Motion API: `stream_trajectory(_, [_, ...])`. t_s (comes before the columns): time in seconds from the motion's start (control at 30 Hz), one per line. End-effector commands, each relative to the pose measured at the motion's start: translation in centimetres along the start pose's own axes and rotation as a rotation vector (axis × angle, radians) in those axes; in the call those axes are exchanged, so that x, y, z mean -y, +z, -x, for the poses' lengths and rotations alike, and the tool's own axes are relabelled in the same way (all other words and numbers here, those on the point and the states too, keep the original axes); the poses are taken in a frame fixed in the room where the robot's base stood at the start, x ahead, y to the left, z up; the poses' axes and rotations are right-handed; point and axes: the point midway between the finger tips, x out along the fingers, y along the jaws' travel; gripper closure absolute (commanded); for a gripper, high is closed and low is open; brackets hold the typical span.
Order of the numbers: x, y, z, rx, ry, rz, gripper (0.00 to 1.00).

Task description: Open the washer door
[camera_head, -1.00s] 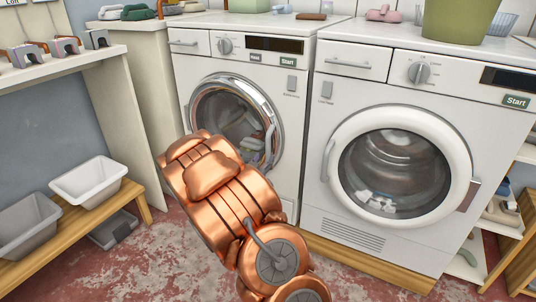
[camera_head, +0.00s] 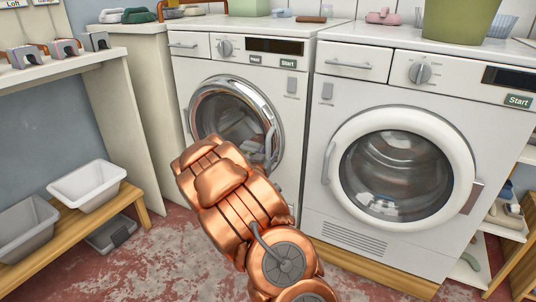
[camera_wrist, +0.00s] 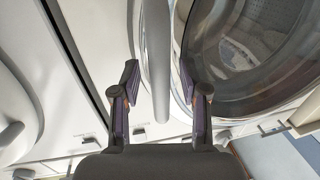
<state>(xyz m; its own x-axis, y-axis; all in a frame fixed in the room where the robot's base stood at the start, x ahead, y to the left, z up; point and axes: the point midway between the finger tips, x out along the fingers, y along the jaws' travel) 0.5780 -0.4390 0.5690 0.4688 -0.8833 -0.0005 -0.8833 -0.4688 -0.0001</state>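The left front-loader (camera_head: 295,112) has a chrome-ringed round door (camera_head: 232,122), which looks shut, with a curved grey handle (camera_head: 270,142) on its right side. The right front-loader (camera_head: 420,235) has a white-ringed door (camera_head: 395,165), also shut, with a handle (camera_head: 327,163) on its left. My gripper (camera_wrist: 158,78) is open in the wrist view. A grey handle bar (camera_wrist: 157,50) runs between its fingers, with gaps visible on both sides. The chrome ring and dark glass (camera_wrist: 245,60) are right of it. In the head view my copper arm hides the gripper and the door's lower part.
A low wooden bench (camera_head: 133,190) with white (camera_head: 88,184) and grey tubs stands at left. A shelf (camera_head: 60,65) is above it. A green pot (camera_head: 460,20) is on the right machine. The red worn floor is open in front.

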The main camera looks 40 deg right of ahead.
Motion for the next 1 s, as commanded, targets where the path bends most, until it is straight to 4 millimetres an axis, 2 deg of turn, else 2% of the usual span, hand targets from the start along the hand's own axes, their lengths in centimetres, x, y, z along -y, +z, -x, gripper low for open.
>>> stream_trajectory(0.07, [0.02,0.0,0.01,0.0,0.0,0.0,0.64])
stream_trajectory(0.4, [0.02,-0.01,0.01,0.0,0.0,0.0,0.99])
stream_trajectory(1.0, [-0.01,-0.07,0.1,-0.001,0.004,0.0,1.0])
